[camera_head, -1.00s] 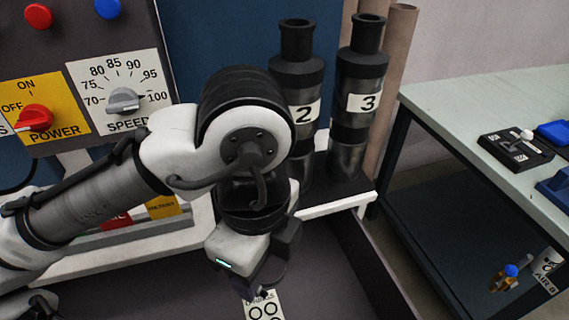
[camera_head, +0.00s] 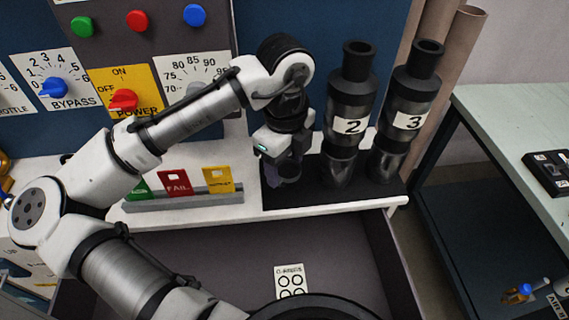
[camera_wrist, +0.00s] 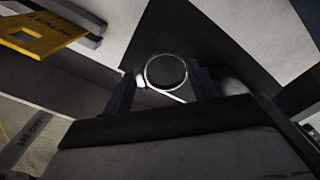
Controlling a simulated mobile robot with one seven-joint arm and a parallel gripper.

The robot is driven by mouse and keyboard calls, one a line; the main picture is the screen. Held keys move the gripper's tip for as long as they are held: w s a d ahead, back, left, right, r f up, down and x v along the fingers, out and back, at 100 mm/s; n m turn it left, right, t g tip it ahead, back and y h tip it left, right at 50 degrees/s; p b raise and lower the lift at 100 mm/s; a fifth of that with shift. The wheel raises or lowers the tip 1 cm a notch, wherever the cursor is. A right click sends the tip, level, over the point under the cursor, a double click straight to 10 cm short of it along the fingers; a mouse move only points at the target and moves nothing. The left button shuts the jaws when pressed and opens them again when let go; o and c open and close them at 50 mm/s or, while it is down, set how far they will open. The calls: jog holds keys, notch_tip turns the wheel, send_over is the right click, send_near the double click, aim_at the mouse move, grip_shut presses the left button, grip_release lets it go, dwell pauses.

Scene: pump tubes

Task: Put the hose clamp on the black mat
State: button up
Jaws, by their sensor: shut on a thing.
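The hose clamp (camera_wrist: 147,67) is a thin silver ring with a short straight end, held between the fingertips of my gripper (camera_wrist: 163,87) in the wrist view. In the head view my gripper (camera_head: 281,180) points down at the left end of the black mat (camera_head: 310,196), and the clamp is too small to make out there. The mat (camera_wrist: 205,35) shows dark behind the ring in the wrist view. I cannot tell whether the clamp touches it.
Black tubes marked 2 (camera_head: 351,110) and 3 (camera_head: 405,115) stand on the mat to the right of my gripper. A rack of coloured tags (camera_head: 185,197) sits to the left. An open drawer (camera_head: 340,250) with a clamps card (camera_head: 290,282) lies below.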

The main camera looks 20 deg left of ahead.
aim_at(284, 165)
jog(key=shift+w+a+f, duration=0.1)
jog(key=shift+w+a, duration=0.15)
jog(key=shift+w, duration=0.35)
jog(key=shift+f, duration=1.65)
jog(key=shift+f, duration=0.1)
jog(key=o, duration=0.9)
jog(key=shift+o, duration=0.2)
notch_tip(284, 165, up, 12)
